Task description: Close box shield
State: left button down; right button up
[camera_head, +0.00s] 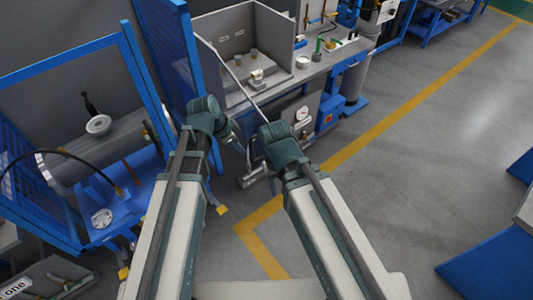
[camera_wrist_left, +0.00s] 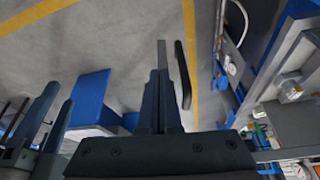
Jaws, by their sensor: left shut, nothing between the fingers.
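The grey box (camera_head: 222,47) stands open on the workbench at the top centre of the head view, with metal fittings inside. Its shield (camera_head: 233,75) appears as a thin panel swung out at the front left. My left gripper (camera_head: 240,145) is low in front of the box, small and partly hidden in the head view. In the left wrist view its fingers (camera_wrist_left: 163,45) are together and empty. A dark bar-like handle (camera_wrist_left: 182,75) is just right of them, seemingly apart. My right gripper (camera_head: 250,180) is below; in the wrist view its fingers (camera_wrist_left: 47,115) are spread.
A blue mesh frame (camera_head: 168,50) stands left of the box. A large grey cylinder (camera_head: 105,145) lies in a blue-framed machine farther left. A gauge (camera_head: 301,113) is on the bench front.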

pick_arm(q)
jog(key=w+d+f+b, duration=0.3)
jog(key=d+f+b, duration=0.4)
jog(key=f+b, duration=0.2)
jog(key=shift+w+f, duration=0.15)
jog(key=shift+w, duration=0.15)
dwell(0.3)
dwell(0.3)
